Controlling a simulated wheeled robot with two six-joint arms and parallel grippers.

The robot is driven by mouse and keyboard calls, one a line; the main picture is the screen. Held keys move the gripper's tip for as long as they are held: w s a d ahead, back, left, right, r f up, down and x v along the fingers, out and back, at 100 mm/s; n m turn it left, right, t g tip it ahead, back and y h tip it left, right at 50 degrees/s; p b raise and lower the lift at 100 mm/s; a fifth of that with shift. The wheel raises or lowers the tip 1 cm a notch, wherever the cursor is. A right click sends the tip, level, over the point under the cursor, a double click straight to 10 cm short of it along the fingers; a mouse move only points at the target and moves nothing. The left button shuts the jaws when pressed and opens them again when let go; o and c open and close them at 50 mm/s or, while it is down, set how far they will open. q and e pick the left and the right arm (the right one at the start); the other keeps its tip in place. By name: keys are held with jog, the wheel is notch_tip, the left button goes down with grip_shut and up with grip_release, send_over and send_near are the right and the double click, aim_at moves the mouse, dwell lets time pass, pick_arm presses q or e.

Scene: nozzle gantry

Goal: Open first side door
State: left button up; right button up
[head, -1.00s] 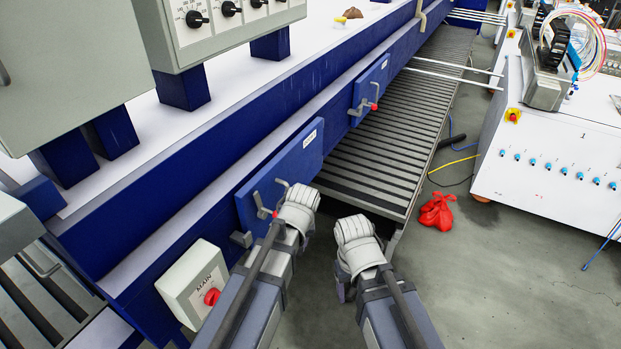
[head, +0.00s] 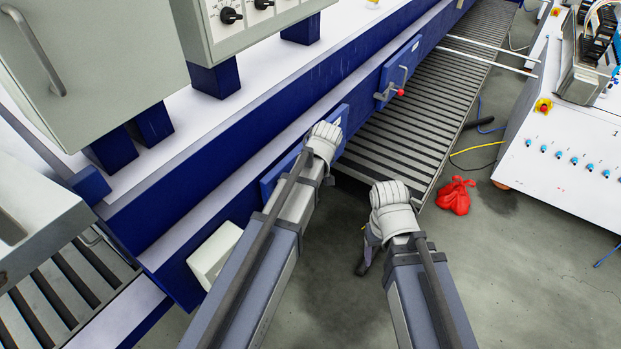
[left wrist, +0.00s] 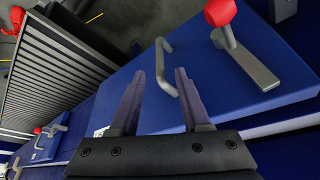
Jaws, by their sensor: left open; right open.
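The first side door (head: 268,185) is a blue panel on the machine's side, largely covered by my left arm in the head view. In the left wrist view the door (left wrist: 215,105) fills the right part, with a grey bar handle (left wrist: 162,65) and a grey lever latch (left wrist: 243,60) with a red knob. The door looks shut. My left gripper (left wrist: 160,74) is open, its fingertips on either side of the bar handle; whether they touch it I cannot tell. Its fingers are hidden in the head view. My right gripper (head: 366,262) is open, low over the floor, away from the door.
A second blue door (head: 393,75) with a red-knobbed latch is farther along the machine. A roller conveyor (head: 420,130) runs beside it. A red bag (head: 456,195) lies on the floor. A white cabinet (head: 570,180) stands right. A pale box (head: 212,255) is left of my left arm.

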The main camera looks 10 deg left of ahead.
pick_arm(q)
jog(key=shift+f, duration=0.2)
jog(key=b+x, duration=0.7)
jog(key=shift+a+f, duration=0.15)
jog(key=shift+f, duration=0.15)
jog(key=shift+r, duration=0.1)
jog(key=shift+c, duration=0.3)
grip_shut()
dwell(0.8)
